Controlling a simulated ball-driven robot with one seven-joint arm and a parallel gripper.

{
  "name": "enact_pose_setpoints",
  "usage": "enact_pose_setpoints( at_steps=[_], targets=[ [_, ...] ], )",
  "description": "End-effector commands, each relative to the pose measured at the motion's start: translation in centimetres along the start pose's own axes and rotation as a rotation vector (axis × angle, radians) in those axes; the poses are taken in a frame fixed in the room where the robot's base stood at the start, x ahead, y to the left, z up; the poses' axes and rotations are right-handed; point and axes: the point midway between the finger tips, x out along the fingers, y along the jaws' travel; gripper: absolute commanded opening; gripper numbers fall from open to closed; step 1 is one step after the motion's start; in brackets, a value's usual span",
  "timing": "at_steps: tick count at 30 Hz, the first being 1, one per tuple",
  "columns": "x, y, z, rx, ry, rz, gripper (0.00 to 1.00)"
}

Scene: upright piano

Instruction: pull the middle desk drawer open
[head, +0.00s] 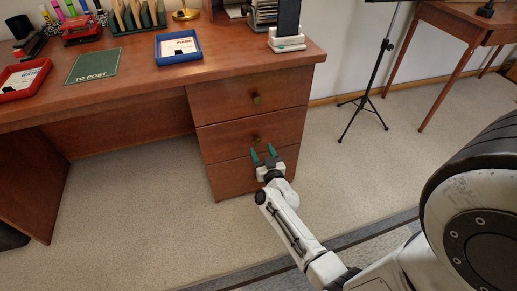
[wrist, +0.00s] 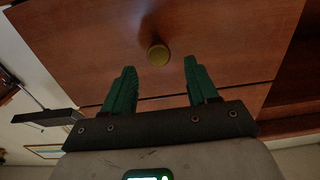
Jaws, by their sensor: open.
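The desk's brown wooden drawer stack has the middle drawer (head: 225,135) between an upper and a lower one. It looks shut, its front flush with the others. Its small round brass knob (head: 256,138) shows just beyond my fingertips. My gripper (head: 262,149) is open and empty, its two green fingers pointing at the drawer front. In the wrist view the knob (wrist: 158,55) lies between the lines of the two fingertips (wrist: 159,63), with a gap on each side. I cannot tell how deep the knob sits between them. My gripper partly covers the bottom drawer.
The top drawer (head: 230,95) above also has a brass knob and looks shut. The desktop (head: 140,80) holds trays, a green mat (head: 93,66) and a phone-like stand (head: 287,40). A black tripod stand (head: 372,85) is to the right. The carpet before the drawers is free.

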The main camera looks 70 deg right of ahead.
Motion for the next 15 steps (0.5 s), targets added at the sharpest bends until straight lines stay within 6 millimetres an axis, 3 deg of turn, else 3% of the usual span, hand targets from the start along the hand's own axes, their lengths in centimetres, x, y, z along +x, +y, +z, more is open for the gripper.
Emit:
enact_pose_setpoints(
  at_steps=[6, 15],
  targets=[
    [2.8, 0.0, 0.2, 0.002, 0.0, 0.001, 0.58],
    [3.7, 0.0, 0.0, 0.0, -0.001, 0.0, 0.58]
  ],
)
